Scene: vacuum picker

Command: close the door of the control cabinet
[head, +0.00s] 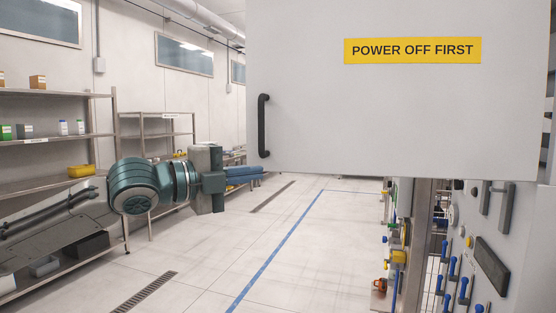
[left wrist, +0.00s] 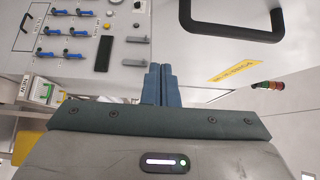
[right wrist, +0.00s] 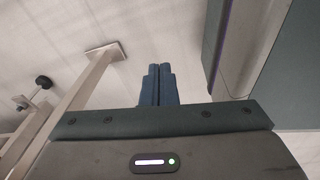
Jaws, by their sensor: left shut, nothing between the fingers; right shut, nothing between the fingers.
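The cabinet door (head: 330,115) is a large pale grey panel with a yellow POWER OFF FIRST label (head: 412,50). It stands open, swung out from the control cabinet (head: 480,235) at the right. Its black handle (head: 263,125) is near the door's left edge. My left gripper (head: 260,173) is shut and empty, below the handle in the head view. In the left wrist view, the handle (left wrist: 235,32) is at the top right, apart from the shut fingers (left wrist: 160,85). My right gripper (right wrist: 158,85) is shut and empty, seen only in the right wrist view.
Metal shelves (head: 60,140) with small boxes line the left wall. Blue levers (head: 462,290) and a dark plate (head: 491,265) are on the cabinet face. The floor (head: 310,230) between is clear, marked by a blue line. A pale post (right wrist: 75,110) stands beside my right gripper.

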